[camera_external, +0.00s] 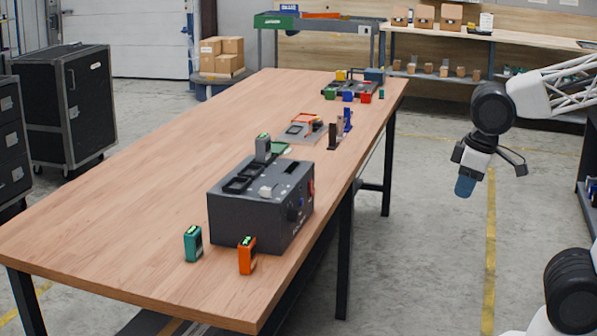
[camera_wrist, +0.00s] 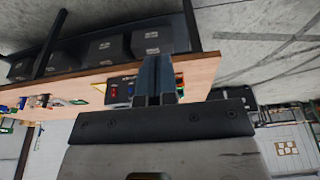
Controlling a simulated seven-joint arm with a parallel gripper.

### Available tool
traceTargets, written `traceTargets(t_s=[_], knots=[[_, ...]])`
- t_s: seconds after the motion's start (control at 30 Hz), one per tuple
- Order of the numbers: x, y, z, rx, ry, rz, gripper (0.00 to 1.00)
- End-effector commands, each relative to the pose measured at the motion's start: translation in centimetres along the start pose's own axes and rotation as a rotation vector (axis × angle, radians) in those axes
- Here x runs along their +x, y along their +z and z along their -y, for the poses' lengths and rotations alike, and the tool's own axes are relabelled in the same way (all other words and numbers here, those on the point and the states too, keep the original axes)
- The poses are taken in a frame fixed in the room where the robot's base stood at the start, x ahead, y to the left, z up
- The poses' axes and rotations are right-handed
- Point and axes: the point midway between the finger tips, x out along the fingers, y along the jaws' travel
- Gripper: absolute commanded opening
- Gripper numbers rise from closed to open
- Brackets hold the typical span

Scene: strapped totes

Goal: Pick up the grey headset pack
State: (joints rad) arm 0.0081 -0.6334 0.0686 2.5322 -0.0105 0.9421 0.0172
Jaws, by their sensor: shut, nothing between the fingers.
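A teal pack (camera_external: 193,243) and an orange pack (camera_external: 247,255) stand on the table in front of the box. My gripper (camera_external: 465,187) hangs off the right side of the table, well apart from the packs. In the wrist view my gripper's fingers (camera_wrist: 158,78) are together and empty.
The wooden table (camera_external: 130,225) has wide free room at left. Beyond the box stand a blue upright piece (camera_external: 347,120), a dark upright piece (camera_external: 332,136) and a tray with several coloured blocks (camera_external: 348,88). Black cases (camera_external: 70,105) stand on the floor at left.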

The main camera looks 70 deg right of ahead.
Motion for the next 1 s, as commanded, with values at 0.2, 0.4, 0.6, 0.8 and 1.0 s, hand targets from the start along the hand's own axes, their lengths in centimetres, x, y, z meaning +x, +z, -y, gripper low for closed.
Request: traceTargets(t_s=[0.2,0.4,0.6,0.8,1.0], knots=[[0.0,0.0,0.0,0.0,0.0,0.0,0.31],[0.0,0.0,0.0,0.0,0.0,0.0,0.61],[0.0,0.0,0.0,0.0,0.0,0.0,0.62],[-0.1,-0.4,-0.1,0.009,0.001,0.002,0.62],[-0.7,-2.7,-0.4,0.063,0.003,0.011,0.62]])
